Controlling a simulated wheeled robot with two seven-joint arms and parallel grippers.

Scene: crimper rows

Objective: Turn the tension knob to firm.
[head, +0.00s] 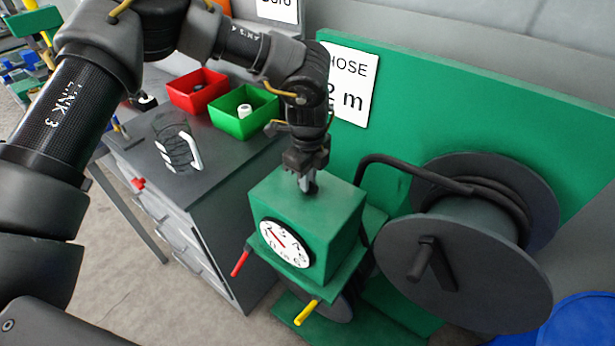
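A green box (335,222) has a round white dial (285,243) with a red pointer on its front face. My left gripper (307,184) points straight down at the top of this box, with its fingertips at or just above a small dark part there. That part may be the tension knob, but the gripper mostly hides it and I see no "firm" marking. I cannot tell whether the fingers are closed on it. My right gripper is not in view.
A red lever (240,263) and a yellow lever (307,312) stick out below the box. A large black hose reel (455,270) stands close on the right. Behind left, a grey cabinet (215,180) carries a red bin (198,92) and a green bin (228,122).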

